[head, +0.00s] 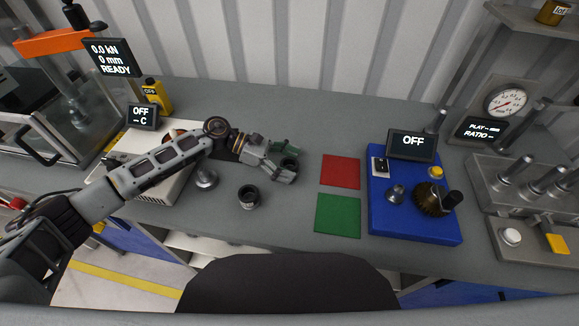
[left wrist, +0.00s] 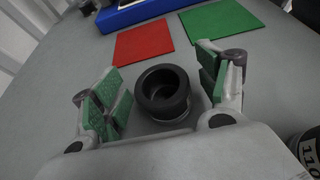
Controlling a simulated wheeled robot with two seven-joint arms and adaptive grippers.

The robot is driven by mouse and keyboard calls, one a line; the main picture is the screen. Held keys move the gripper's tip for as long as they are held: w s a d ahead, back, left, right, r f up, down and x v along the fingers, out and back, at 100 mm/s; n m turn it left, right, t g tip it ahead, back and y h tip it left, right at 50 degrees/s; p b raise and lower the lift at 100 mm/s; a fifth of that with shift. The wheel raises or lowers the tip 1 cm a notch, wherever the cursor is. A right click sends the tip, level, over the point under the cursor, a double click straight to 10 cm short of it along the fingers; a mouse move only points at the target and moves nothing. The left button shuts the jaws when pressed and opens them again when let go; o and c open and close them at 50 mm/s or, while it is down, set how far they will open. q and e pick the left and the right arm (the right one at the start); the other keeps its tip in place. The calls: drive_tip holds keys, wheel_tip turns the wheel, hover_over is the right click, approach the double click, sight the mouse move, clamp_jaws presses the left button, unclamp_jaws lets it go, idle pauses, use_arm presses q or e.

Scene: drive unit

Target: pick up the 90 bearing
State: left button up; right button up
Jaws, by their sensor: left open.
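A dark ring-shaped bearing (left wrist: 165,112) stands upright on the grey bench, hollow side up, between the spread fingers of my left gripper (left wrist: 163,84). Gaps show on both sides of it. No number on it is readable, so I cannot confirm it is the 90. In the head view my left gripper (head: 286,163) is open and low over the bench, with the bearing (head: 290,164) partly hidden between its green-padded fingers. A second dark bearing (head: 248,197) stands nearer the front edge; in the left wrist view it (left wrist: 309,150) shows a label that looks like 110. My right gripper is out of view.
A red square (head: 340,172) and a green square (head: 338,214) lie right of the gripper. A blue unit (head: 415,222) with an OFF display stands beyond them. A silver conical part (head: 206,178) is left of the second bearing. A pale heater box (head: 178,185) lies under my forearm.

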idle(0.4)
use_arm(q)
drive_tip(key=c, duration=1.3)
